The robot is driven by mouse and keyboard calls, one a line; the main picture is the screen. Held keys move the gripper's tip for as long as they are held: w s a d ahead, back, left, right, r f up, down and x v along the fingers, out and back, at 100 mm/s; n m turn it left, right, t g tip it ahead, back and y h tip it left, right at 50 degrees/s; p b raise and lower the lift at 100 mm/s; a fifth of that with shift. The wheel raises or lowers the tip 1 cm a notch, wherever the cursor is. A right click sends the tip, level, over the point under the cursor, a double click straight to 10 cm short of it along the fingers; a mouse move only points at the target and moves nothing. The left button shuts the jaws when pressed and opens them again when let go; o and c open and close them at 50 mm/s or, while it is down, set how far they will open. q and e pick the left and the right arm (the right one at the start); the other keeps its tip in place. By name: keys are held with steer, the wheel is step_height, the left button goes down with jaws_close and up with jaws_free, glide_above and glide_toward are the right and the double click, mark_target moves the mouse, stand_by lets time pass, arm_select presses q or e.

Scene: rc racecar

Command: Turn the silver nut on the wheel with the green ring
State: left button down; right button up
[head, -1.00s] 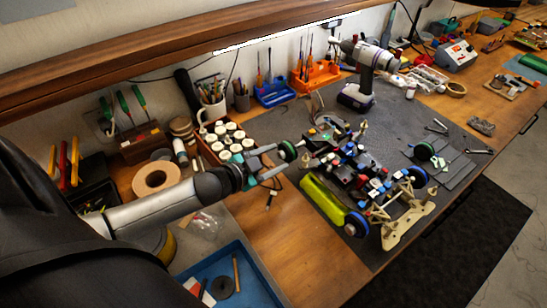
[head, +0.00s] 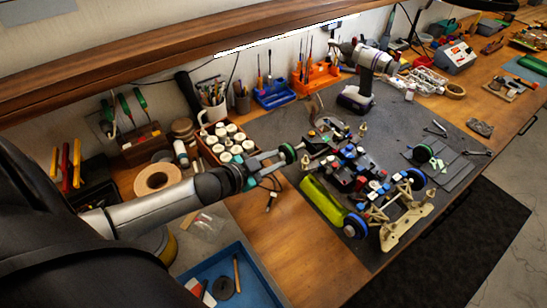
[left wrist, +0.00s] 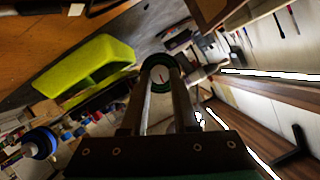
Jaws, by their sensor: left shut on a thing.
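The wheel with the green ring (head: 288,153) is at the left end of the racecar (head: 352,168), facing my left arm. In the left wrist view this wheel (left wrist: 160,62) is straight ahead, with a pale grey centre. My left gripper (head: 278,157) reaches it from the left, fingers closed in at the wheel's middle. In the wrist view the fingertips (left wrist: 161,84) lie over the ring's lower part, on either side of the centre. The silver nut is small and mostly hidden between the fingertips. My right gripper is out of view.
A yellow-green body shell (head: 325,203) lies along the car's near side. Wheels with blue rings (head: 356,226) are at the car's other end. A box of white jars (head: 226,143) stands close behind my left gripper.

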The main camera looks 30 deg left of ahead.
arm_select(q)
steer(key=shift+n+p, duration=0.4)
steer(key=shift+p, duration=0.1)
steer(key=c, duration=0.6)
jaws_free()
steer(key=shift+c, duration=0.2)
steer(key=shift+s, duration=0.15)
steer(key=p+v, duration=0.2)
steer(key=v, duration=1.3)
steer(key=shift+a+r, duration=0.2)
steer(key=shift+a, duration=0.05)
